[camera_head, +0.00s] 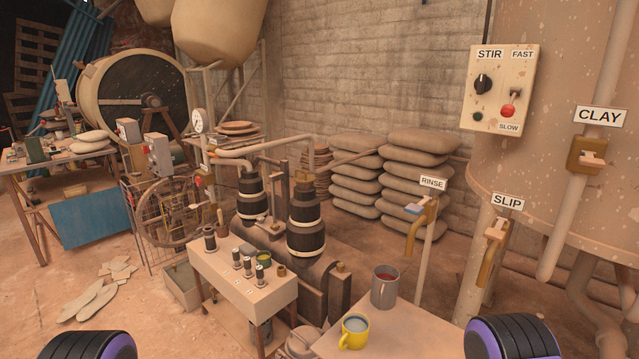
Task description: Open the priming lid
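No part is labelled as a priming lid, and I cannot tell for certain which part it is. A pump stands in the middle, with two black banded cylinders, a left one (251,199) and a right one (306,222). They are upright above a brown horizontal body (300,270). A small brass-coloured cap (340,267) sits at the right end of the pump. Neither gripper is in view. Only black and purple rounded parts of my own arms show at the bottom left and bottom right, well short of the pump.
A small table (237,293) with several small metal parts stands before the pump. RINSE (417,212) and SLIP (494,240) taps stand right. Floor at left has scraps.

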